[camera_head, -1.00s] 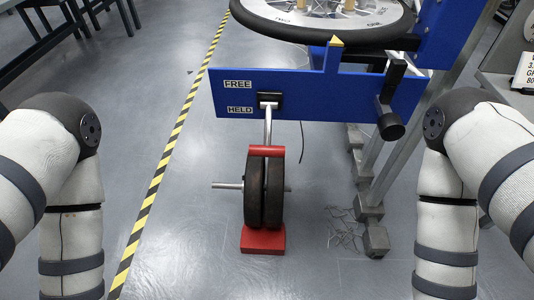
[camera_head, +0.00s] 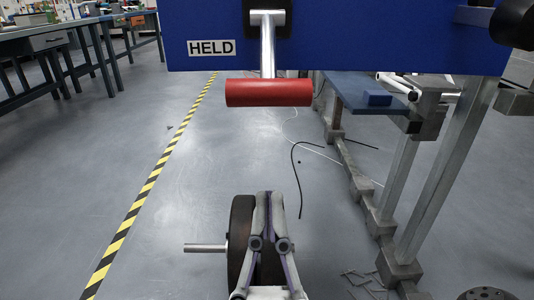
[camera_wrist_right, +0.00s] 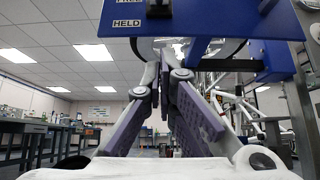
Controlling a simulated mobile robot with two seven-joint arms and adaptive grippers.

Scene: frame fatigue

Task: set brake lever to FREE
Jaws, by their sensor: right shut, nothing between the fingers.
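The brake lever is a silver bar (camera_head: 267,50) with a red crosswise grip (camera_head: 268,93). It hangs down from a black mount on the blue panel (camera_head: 360,38), beside the HELD label (camera_head: 211,47). My right gripper (camera_head: 270,196) points upward below the red grip in the picture, apart from it. Its fingers are shut and empty, in front of the dark weight disc (camera_head: 240,235). In the right wrist view the shut fingers (camera_wrist_right: 165,72) stand below the panel and its HELD label (camera_wrist_right: 127,23); the red grip cannot be made out there. My left gripper is not in view.
A metal rod (camera_head: 205,248) sticks out left of the disc. The floor left of the disc is clear up to the yellow-black tape (camera_head: 150,185).

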